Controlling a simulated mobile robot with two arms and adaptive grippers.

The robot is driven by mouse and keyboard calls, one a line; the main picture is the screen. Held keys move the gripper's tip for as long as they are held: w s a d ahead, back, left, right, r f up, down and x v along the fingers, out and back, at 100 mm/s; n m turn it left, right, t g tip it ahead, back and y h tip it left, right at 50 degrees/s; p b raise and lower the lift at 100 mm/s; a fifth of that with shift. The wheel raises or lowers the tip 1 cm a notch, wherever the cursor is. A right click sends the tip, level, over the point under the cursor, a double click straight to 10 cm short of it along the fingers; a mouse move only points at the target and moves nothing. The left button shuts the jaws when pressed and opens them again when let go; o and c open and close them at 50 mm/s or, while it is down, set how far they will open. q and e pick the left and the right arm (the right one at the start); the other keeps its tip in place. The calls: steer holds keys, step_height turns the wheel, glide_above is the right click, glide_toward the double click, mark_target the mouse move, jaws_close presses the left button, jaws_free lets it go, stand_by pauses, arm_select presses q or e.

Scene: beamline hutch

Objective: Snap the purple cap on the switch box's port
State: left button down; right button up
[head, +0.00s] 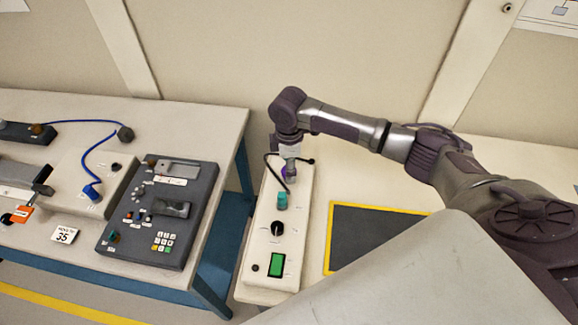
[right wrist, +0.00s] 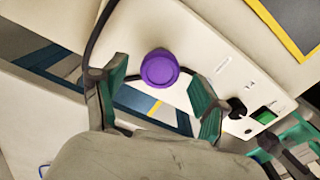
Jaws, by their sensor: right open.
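The switch box (head: 262,244) is a long cream box with a black knob and a green screen. My right gripper (head: 289,176) is over its far half, pointing down. The purple cap (head: 285,171) shows only as a small patch beside the fingers. In the right wrist view the round purple cap (right wrist: 160,68) shows its top, between the two spread fingers of my right gripper (right wrist: 158,84), with gaps on both sides. The port is not visible, and I cannot tell whether the cap is seated. My left gripper is out of view.
A dark yellow-edged mat (head: 370,238) lies to the right. A left table (head: 215,118) holds a grey keypad panel (head: 158,212) and blue-cabled devices, across a gap.

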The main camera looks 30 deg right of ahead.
step_height(320, 180, up, 11)
steer(key=shift+r, duration=0.15)
